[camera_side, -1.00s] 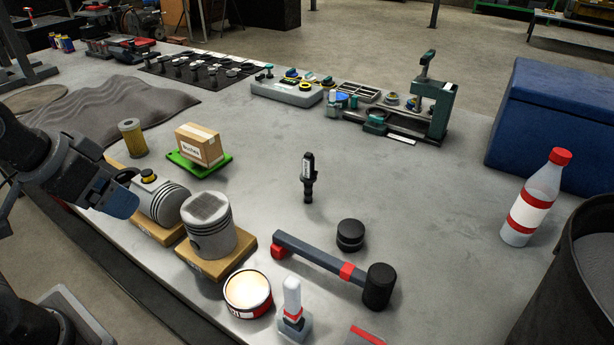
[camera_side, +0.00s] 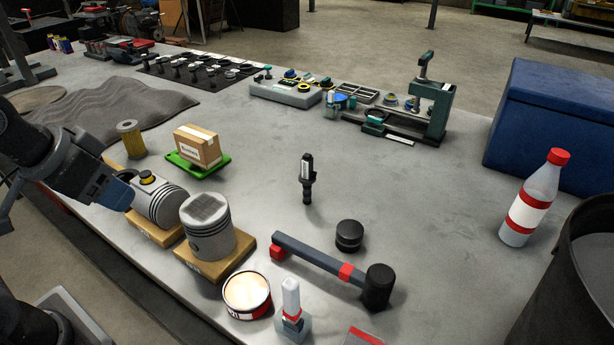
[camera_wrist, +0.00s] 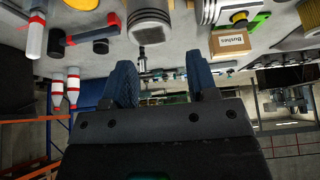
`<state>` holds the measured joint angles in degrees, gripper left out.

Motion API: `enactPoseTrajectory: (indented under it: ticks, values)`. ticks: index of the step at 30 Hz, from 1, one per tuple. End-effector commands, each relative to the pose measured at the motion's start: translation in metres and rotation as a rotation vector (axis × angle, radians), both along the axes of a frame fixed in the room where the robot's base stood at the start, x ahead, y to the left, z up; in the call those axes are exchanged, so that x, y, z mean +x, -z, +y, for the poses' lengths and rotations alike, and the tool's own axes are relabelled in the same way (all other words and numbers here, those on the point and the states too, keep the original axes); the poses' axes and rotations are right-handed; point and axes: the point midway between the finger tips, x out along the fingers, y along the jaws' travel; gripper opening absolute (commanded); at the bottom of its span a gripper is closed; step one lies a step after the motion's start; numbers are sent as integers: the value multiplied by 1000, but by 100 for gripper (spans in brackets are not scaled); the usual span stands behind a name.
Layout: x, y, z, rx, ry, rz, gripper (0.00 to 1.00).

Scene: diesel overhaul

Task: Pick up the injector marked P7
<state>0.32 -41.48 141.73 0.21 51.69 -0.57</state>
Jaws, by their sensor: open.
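The writing on the label is too small to read. It also shows, small and partly edge-on, beyond my fingers in the wrist view (camera_wrist: 142,53). My gripper (camera_side: 122,200) is at the left, by the near pistons, well apart from the injector. In the wrist view its two blue fingers (camera_wrist: 161,72) are spread with nothing between them.
A black puck (camera_side: 349,235) and a bottle (camera_side: 533,200) are to the right. Table around the injector is clear.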

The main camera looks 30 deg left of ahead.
Motion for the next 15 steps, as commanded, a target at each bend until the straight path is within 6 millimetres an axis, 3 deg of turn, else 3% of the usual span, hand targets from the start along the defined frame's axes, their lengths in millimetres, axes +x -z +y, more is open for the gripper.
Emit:
enactPoseTrajectory:
  ticks: [5,10,15]
  values:
    - [45,-25,-8,-4,-7,23,53]
    - [113,-44,-24,-7,-24,49,53]
    - [183,-44,-48,-8,-46,70,53]
